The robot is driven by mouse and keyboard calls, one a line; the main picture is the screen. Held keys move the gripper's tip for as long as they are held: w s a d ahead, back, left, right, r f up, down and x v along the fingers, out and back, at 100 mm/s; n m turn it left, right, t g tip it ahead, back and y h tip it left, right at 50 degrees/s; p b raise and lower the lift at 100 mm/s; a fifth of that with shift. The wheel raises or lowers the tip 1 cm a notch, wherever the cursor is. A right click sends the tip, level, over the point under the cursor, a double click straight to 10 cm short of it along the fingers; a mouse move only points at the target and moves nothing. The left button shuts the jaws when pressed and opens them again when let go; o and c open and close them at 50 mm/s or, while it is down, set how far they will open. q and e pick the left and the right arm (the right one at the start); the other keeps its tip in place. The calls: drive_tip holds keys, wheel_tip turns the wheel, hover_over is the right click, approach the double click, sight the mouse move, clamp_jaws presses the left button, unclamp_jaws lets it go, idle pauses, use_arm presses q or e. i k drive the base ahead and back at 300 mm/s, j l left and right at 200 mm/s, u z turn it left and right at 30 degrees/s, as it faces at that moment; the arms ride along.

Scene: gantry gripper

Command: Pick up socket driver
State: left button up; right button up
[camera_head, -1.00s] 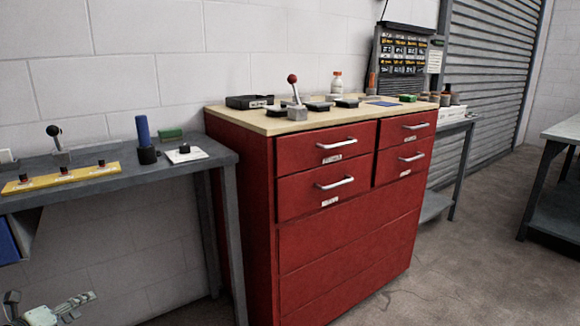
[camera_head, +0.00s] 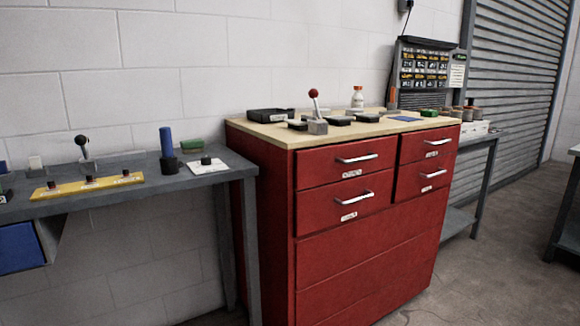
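An upright blue handle (camera_head: 167,140) stands in a black round base on the grey bench at the left; it may be the socket driver, but I cannot tell for sure. Beside it on the bench are a white plate with a black knob (camera_head: 207,164) and a small green block (camera_head: 192,144). Neither of my grippers is in view.
A red drawer cabinet (camera_head: 345,250) stands right of the grey bench (camera_head: 120,195). Its top holds a red-knobbed lever (camera_head: 315,105), black trays (camera_head: 270,115) and a white bottle (camera_head: 357,98). A yellow strip (camera_head: 60,190) lies on the bench. Floor is clear at lower right.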

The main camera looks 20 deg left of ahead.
sight(165, 133)
drive_tip(key=j+u, duration=0.1)
drive_tip(key=u, duration=0.3)
drive_tip(key=k+j+u, duration=0.1)
drive_tip(key=u, duration=0.35)
drive_tip(key=j+u, duration=0.15)
drive_tip(key=u, duration=0.25)
drive_tip(key=j+u, duration=0.15)
drive_tip(key=u, duration=0.25)
